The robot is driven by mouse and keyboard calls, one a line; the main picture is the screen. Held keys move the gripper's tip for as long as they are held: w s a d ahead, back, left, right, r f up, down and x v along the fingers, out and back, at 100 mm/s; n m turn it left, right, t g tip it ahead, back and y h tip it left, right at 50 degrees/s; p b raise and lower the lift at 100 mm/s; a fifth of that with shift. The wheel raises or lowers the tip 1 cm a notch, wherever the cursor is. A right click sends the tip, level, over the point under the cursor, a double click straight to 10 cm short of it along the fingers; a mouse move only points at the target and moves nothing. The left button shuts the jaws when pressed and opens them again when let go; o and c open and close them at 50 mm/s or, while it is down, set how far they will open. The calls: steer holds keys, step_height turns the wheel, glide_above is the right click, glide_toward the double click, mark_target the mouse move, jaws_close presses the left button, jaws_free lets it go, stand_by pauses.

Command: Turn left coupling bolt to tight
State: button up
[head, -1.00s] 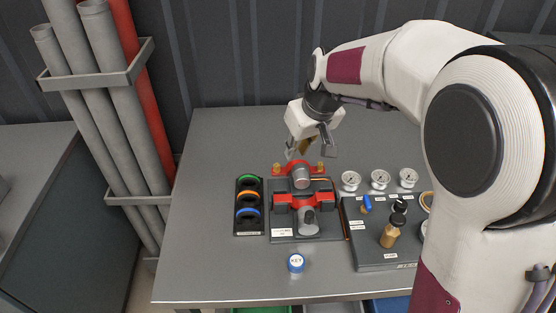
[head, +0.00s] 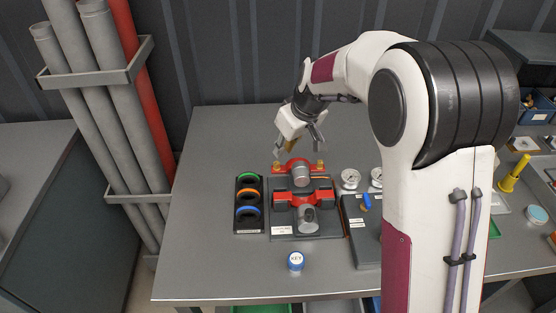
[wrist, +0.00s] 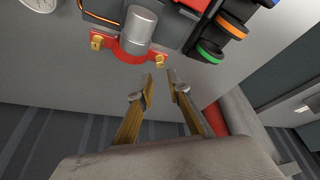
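A red coupling (head: 297,168) with a grey metal cylinder sits at the back of a dark base on the table. A brass bolt (head: 277,169) stands on its left end and another brass bolt (head: 320,165) on its right end. In the wrist view the picture is turned about, so the left bolt (wrist: 160,61) shows on the right, beside the green ring, and the other bolt (wrist: 97,41) on the left. My gripper (wrist: 160,77) is open and empty, its fingertips close to the left bolt in that view but apart from it. In the head view my gripper (head: 298,149) hangs above and behind the coupling.
A rack (head: 236,205) with green, orange and blue rings stands left of the base. A blue KEY cap (head: 296,261) lies in front. Gauges (head: 350,179) and a grey panel (head: 362,251) are at right, partly behind my arm. The table's left side is clear.

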mark_target(277, 162)
steer(key=shift+f, duration=0.1)
steer(key=shift+x, duration=3.75)
steer(key=shift+c, duration=0.2)
jaws_close()
